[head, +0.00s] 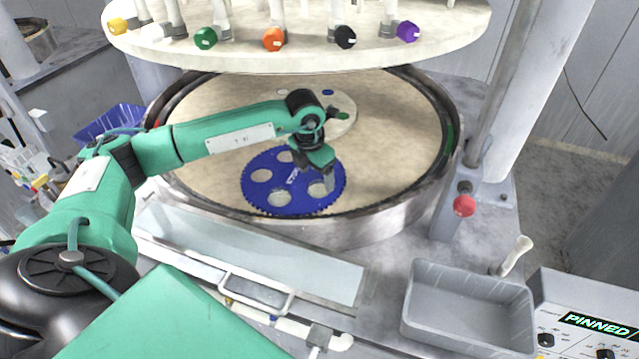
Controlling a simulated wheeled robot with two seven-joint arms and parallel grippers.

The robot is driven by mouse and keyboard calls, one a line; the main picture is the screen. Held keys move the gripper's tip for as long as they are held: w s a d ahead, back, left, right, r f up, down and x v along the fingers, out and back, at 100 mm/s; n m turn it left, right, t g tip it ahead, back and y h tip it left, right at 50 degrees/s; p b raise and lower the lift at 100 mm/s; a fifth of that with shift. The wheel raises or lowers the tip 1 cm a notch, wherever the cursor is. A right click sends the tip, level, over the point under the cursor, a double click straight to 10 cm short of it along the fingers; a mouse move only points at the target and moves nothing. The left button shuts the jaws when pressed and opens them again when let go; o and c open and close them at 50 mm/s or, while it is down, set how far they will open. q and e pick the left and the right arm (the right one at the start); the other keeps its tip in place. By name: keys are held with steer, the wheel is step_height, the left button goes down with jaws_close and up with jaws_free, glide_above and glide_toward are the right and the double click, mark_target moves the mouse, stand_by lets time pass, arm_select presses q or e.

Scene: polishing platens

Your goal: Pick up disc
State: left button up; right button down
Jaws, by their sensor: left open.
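A blue toothed carrier (292,204) lies flat on the beige polishing platen (400,150), toward its front. It has several round openings that show pale grey. I cannot tell from here whether a disc fills each one or the platen shows through. My left gripper (328,184) reaches in from the left and points down over the carrier's right side, close to the right-hand opening. It is open, and no disc shows held in it. The gripper hides part of that opening. My right gripper is not in view.
A pale round plate (345,105) with coloured spots lies behind my left wrist. The upper platen (300,55) with coloured knobs hangs above. A raised metal rim (385,222) surrounds the lower platen. A grey tray (468,312) stands front right, beside a panel reading PINNED (597,325).

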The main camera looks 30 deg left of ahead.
mark_target(318, 187)
arm_select(q)
steer(key=f+p, duration=0.1)
steer(key=f, duration=0.2)
steer(key=shift+w+d+f+p, duration=0.1)
steer(key=shift+w+f+p, duration=0.2)
steer(key=shift+w+p, duration=0.1)
steer(key=shift+s+f, duration=0.1)
steer(key=shift+c, duration=0.6)
steer(key=c, duration=1)
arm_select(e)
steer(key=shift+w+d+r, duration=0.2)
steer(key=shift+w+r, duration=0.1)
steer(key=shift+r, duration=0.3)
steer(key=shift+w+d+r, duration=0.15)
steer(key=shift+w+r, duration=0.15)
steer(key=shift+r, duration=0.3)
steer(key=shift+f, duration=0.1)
